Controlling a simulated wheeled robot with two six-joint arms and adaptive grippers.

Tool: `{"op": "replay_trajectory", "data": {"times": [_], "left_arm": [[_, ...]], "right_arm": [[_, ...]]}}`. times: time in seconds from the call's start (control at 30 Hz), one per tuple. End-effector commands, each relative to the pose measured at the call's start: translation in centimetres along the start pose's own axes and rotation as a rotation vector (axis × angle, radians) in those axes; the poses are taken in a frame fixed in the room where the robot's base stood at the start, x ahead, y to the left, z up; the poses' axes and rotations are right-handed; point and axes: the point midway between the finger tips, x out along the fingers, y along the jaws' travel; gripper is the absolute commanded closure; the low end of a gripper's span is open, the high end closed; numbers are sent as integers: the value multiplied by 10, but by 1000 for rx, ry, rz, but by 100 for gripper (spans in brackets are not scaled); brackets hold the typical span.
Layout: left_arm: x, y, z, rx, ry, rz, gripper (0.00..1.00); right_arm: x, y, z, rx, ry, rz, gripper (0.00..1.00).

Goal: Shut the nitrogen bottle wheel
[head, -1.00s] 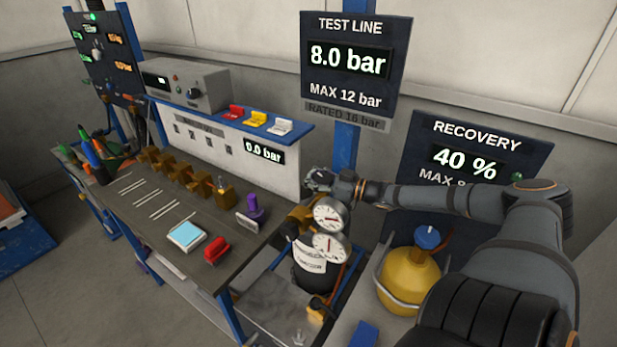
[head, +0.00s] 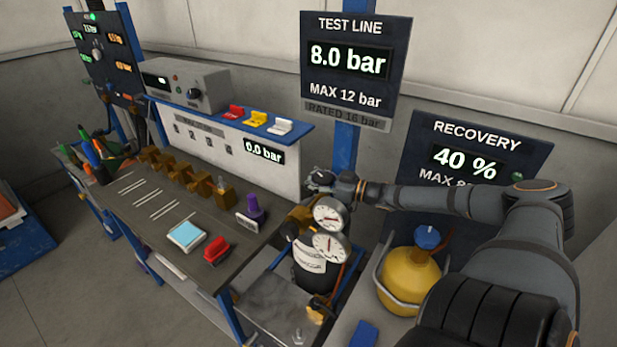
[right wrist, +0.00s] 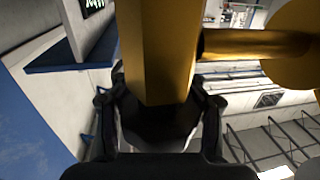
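The nitrogen bottle (head: 309,272) is dark with a white label and stands upright behind the right end of the workbench. Two round gauges (head: 327,216) and a brass regulator sit at its top. My right gripper (head: 318,181) is at the bottle's top, just above the gauges. In the right wrist view, its dark fingers (right wrist: 160,98) lie apart on either side of a brass body (right wrist: 160,50). A dark rounded part shows between the fingers; I cannot tell whether it is the wheel or whether they grip it. My left gripper is not in view.
A yellow recovery cylinder (head: 408,280) with a blue knob stands right of the bottle, below my right arm. The workbench (head: 135,221) at left holds brass fittings, a red item (head: 216,250) and a purple item (head: 254,207). The test line display (head: 347,62) reads 8.0 bar.

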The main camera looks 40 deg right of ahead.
Motion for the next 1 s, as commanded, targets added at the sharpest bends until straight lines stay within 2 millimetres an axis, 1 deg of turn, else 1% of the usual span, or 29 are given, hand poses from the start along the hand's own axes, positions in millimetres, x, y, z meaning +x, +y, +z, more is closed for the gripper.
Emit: {"op": "replay_trajectory", "data": {"times": [0.03,0.17,0.67,0.77,0.83,0.9,0.97,1.0], "left_arm": [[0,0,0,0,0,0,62],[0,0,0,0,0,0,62],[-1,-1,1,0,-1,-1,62],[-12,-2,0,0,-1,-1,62],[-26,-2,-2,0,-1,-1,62],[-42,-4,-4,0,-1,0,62],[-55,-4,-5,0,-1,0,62],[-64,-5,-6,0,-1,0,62]], "right_arm": [[0,0,0,0,1,0,52],[1,0,-2,0,4,-1,35],[1,0,-4,0,7,-3,35],[-5,0,-7,1,5,-1,35],[-14,1,-11,3,5,-1,35],[-28,1,-14,4,3,0,35],[-42,1,-13,4,3,1,35],[-52,1,-14,3,2,1,35]]}}
